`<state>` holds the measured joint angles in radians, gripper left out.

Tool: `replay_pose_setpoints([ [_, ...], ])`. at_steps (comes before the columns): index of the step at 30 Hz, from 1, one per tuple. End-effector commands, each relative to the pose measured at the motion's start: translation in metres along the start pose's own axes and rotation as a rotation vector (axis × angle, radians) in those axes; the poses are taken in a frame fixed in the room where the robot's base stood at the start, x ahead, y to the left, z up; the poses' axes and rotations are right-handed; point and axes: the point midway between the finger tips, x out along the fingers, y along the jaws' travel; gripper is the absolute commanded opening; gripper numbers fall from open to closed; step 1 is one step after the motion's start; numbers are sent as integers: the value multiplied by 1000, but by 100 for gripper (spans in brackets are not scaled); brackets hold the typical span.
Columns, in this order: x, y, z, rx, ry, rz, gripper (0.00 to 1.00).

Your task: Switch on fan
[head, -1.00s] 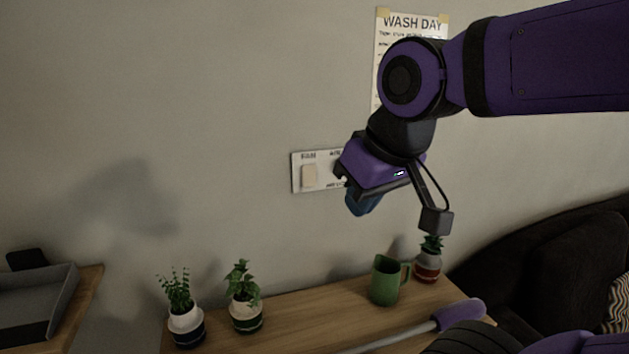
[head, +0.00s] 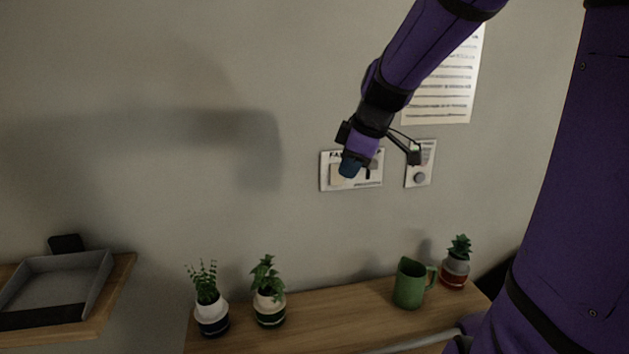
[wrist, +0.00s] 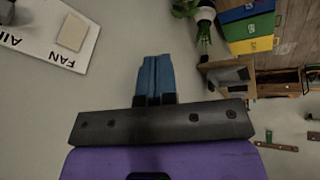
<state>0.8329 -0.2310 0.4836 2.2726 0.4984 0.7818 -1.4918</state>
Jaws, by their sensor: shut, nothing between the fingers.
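A white switch plate (head: 325,183) is on the wall, with a cream rocker (head: 336,175) at its left under a partly hidden label. In the wrist view the plate (wrist: 35,52) is turned, at upper left, and "FAN" reads beside its cream rocker (wrist: 73,32). My gripper (head: 349,169) is shut and empty. Its blue fingertips overlap the plate just right of the rocker in the head view. In the wrist view the fingertips (wrist: 155,62) are together, to the right of the plate and apart from the rocker in the picture. My gripper hides part of the plate.
A second plate with a round knob (head: 419,178) is to the right, below a paper notice (head: 445,95). Below, a wooden tabletop (head: 340,311) bears potted plants (head: 268,295) and a green mug (head: 409,285). A grey tray (head: 60,285) is at left. The wall left of the plate is clear.

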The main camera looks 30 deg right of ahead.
Motion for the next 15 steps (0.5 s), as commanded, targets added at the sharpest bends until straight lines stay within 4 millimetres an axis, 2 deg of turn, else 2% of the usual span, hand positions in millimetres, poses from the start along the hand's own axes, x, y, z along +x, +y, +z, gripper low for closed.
replay_pose_setpoints([
  [1, 6, 16, 6, -28, 18, -4, 0],
  [6, 21, 62, 21, -167, 95, 9, 0],
  [10, 27, 88, 33, -249, 145, 35, 0],
  [15, 30, 107, 43, -313, 180, 64, 0],
])
